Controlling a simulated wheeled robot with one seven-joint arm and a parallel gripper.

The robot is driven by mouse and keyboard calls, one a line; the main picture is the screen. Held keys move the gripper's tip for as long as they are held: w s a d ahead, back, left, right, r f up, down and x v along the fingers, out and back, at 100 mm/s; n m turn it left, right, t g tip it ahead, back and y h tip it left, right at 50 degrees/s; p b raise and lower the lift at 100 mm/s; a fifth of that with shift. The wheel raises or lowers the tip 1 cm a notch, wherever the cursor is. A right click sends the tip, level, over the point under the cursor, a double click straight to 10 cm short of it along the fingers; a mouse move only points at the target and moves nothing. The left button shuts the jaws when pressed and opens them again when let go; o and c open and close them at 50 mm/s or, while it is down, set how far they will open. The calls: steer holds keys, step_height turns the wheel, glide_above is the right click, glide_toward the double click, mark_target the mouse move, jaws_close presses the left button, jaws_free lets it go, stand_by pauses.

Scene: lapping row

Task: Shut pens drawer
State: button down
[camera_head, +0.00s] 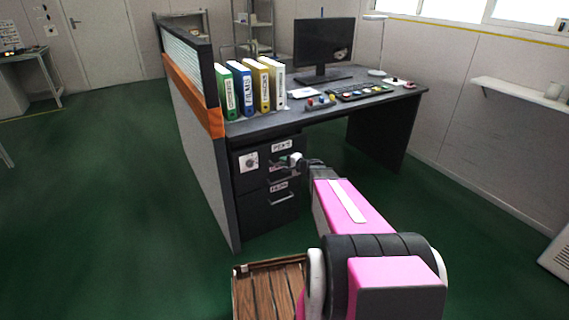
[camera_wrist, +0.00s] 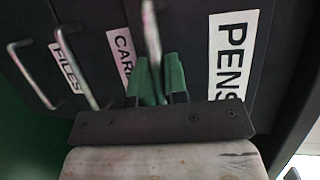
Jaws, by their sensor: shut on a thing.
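The pens drawer (camera_wrist: 193,25) is the top dark drawer of the pedestal under the desk, with a white PENS label (camera_head: 282,146). In the wrist view its metal bar handle (camera_wrist: 152,30) runs down between the green fingers of my gripper (camera_wrist: 157,75). My gripper is shut on this handle. In the head view my gripper (camera_head: 290,161) is at the drawer front, and my wrist partly hides the handle and the drawers there. I cannot tell how far the drawer stands out from the pedestal.
Below are a drawer with a partly hidden label (camera_wrist: 122,52) and the files drawer (camera_head: 279,186), with bar handles. The desk (camera_head: 310,118) holds binders (camera_head: 247,88), a monitor (camera_head: 323,43) and a keyboard (camera_head: 360,91). A partition (camera_head: 193,130) stands left. Green floor is clear at left.

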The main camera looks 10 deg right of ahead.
steer(key=w, duration=0.2)
steer(key=w+a, duration=0.1)
steer(key=shift+w, duration=0.4)
steer(key=c, duration=1.2)
jaws_free()
steer(key=shift+a, duration=0.1)
steer(key=shift+o, duration=0.2)
steer(key=v, duration=1)
steer(key=shift+s+d, duration=0.25)
steer(key=shift+s, duration=0.05)
steer(key=shift+r, duration=0.1)
